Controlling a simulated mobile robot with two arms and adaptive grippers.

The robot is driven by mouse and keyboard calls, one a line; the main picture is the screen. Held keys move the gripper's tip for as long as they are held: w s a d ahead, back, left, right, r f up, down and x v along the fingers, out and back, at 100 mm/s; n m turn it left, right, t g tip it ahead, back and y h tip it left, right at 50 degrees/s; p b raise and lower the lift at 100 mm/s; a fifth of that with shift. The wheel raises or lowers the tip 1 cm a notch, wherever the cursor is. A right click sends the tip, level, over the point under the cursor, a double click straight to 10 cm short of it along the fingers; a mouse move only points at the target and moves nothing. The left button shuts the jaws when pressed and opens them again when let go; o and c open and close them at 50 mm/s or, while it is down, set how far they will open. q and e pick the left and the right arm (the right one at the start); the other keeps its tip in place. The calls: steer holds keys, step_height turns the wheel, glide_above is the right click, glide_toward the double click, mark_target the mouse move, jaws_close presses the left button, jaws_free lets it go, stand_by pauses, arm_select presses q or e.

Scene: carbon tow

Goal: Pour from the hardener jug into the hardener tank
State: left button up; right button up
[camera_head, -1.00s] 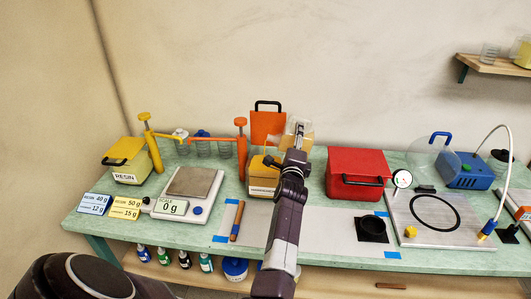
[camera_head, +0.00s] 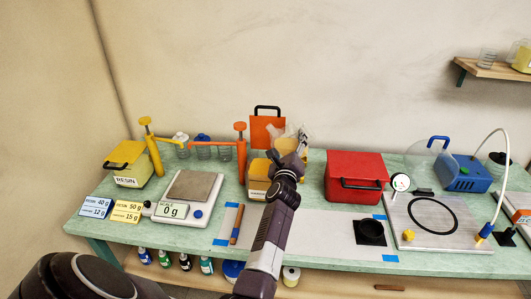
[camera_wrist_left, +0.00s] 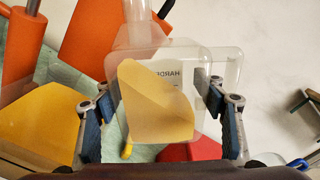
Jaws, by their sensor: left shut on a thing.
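The hardener jug (camera_head: 284,143) is a see-through container with amber liquid, held up at the back of the bench and tilted. In the left wrist view the jug (camera_wrist_left: 155,105) shows a reversed label, and its liquid surface slants. My left gripper (camera_head: 288,162) is shut on it, with a finger on each side in the wrist view. The hardener tank (camera_head: 258,188) is a yellow box just below and left of the jug. An orange lid (camera_head: 267,130) with a black handle stands up behind it. My arm hides part of the tank. No falling stream can be made out.
An orange pump (camera_head: 241,155) stands at the tank's left. A red box (camera_head: 356,176) stands to the right. The scale (camera_head: 187,197) reads 0 g, and the yellow resin tank (camera_head: 130,170) is at the left.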

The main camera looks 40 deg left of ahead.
mark_target(289, 130)
arm_select(q)
steer(key=r, duration=0.1)
steer(key=r+p, duration=0.1)
steer(key=r, duration=0.1)
steer(key=shift+a+r+m, duration=0.25)
steer(key=shift+m, duration=0.15)
steer(key=shift+s+a+f+m+p, duration=0.15)
steer(key=shift+m+p, duration=0.25)
steer(key=shift+m, duration=0.4)
steer(key=m, duration=0.1)
steer(key=f+m+b, duration=0.1)
steer(key=m, duration=0.1)
steer(key=shift+s+f+m, duration=0.1)
steer(key=shift+m, duration=0.2)
steer(key=shift+d+m, duration=0.2)
steer(key=shift+m, duration=0.4)
steer(key=shift+w+f, duration=0.1)
steer(key=shift+w, duration=0.1)
arm_select(e)
step_height(289, 130, up, 3)
steer(key=shift+f, duration=0.2)
arm_select(q)
step_height(289, 130, up, 3)
steer(key=p, duration=0.4)
steer(key=shift+s+m, duration=0.1)
steer(key=shift+m, duration=0.2)
arm_select(e)
step_height(289, 130, up, 4)
steer(key=shift+f, duration=0.15)
steer(key=shift+a, duration=0.15)
